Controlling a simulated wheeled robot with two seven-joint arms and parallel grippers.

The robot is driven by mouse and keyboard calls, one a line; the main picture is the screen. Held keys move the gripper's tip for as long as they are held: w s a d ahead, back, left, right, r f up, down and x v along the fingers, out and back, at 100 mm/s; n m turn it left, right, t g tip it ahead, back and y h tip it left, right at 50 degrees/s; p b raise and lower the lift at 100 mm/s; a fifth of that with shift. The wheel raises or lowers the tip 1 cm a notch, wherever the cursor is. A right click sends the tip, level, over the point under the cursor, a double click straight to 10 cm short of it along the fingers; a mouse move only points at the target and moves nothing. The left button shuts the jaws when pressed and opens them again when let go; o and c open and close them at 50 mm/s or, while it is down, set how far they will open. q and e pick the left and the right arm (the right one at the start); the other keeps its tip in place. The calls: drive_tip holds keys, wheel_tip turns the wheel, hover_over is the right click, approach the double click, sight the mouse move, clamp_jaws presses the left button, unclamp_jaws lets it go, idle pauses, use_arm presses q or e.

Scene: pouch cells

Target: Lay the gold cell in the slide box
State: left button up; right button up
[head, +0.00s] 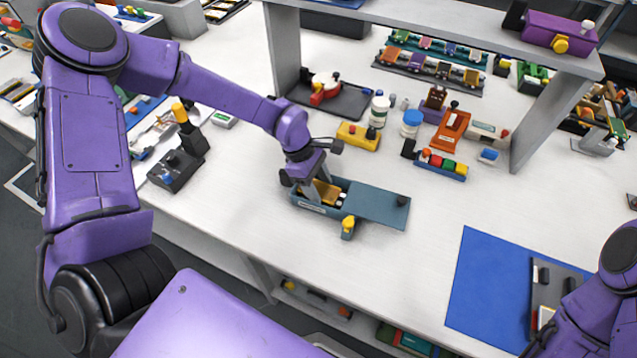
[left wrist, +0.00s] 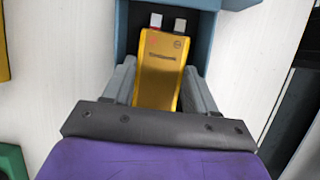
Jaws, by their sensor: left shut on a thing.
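The gold cell (head: 327,192) is held by my left gripper (head: 314,188), over the open left part of the teal slide box (head: 380,206). In the left wrist view the gold cell (left wrist: 161,62) sits between the two grey fingers of the gripper (left wrist: 160,88), its two tabs pointing into the box (left wrist: 203,38). The fingers are shut on the cell's sides. The flat cover of the slide box covers its right part. Whether the cell touches the box floor cannot be told. My right arm shows at the lower right, its gripper out of view.
A yellow-topped piece (head: 348,224) stands at the box's front side. A yellow block (head: 358,136) and white jars (head: 379,110) stand behind it. A shelf post (head: 284,50) rises behind left. A blue mat (head: 480,290) lies at right. Bare table lies left of the box.

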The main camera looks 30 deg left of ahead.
use_arm(q)
drive_tip(key=o, duration=0.7)
drive_tip(key=shift+r, duration=0.35)
drive_tip(key=shift+r+p, duration=0.7)
drive_tip(key=shift+p, duration=0.15)
drive_tip(key=b+v, duration=0.1)
drive_tip(key=v, duration=1)
drive_tip(key=shift+a, duration=0.15)
drive_tip(key=shift+s+r, duration=0.1)
